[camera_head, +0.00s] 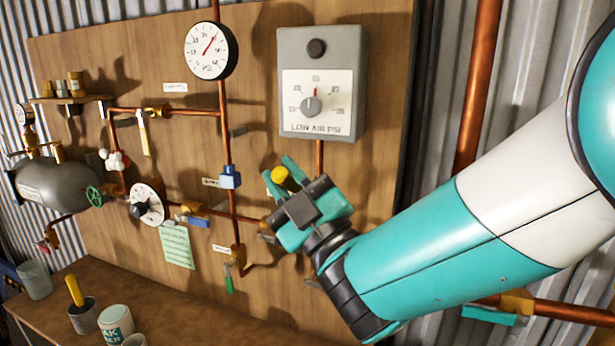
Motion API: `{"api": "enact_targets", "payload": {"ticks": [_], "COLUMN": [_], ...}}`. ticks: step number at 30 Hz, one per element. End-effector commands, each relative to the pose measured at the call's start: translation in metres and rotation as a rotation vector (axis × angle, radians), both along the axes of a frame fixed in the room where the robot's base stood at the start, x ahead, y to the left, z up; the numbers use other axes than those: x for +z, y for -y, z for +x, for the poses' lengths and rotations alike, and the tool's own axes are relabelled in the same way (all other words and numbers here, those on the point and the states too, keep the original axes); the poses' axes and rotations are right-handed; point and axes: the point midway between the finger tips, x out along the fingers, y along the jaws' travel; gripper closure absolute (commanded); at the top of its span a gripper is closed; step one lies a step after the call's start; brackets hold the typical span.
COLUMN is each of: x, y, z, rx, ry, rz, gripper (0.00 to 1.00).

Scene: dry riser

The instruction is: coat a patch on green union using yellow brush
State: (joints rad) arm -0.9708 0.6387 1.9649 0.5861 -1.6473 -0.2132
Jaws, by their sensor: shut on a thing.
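My gripper (283,180) is in front of the panel, below the square dial box. Its teal fingers are shut on a yellow piece (284,178) with a rounded end. Most of that piece is hidden, so I cannot tell whether it is the yellow brush. A yellow handle (75,290) stands in a grey cup (85,314) at the lower left; its lower end is hidden. I cannot pick out a green union; the gripper hides part of the pipework. A blue fitting (230,177) sits on the vertical copper pipe to the left of the gripper.
The panel (80,230) carries a round gauge (210,50), a dial box (318,95), a green handwheel (94,196), a green lever (228,283) and a green note (177,246). A labelled white tub (115,322) and an empty-looking cup (36,280) stand on the bench (180,315).

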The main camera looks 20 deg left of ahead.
Motion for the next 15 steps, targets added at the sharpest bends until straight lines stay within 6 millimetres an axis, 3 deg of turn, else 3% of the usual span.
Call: {"api": "enact_targets", "payload": {"ticks": [8,15], "x": [0.000,0.000], "y": [0.017,0.006], "z": [0.000,-0.001], "rx": [-0.001,0.000], "ry": [0.001,0.000], "rz": [0.000,0.000], "gripper": [1.00,1.00]}}
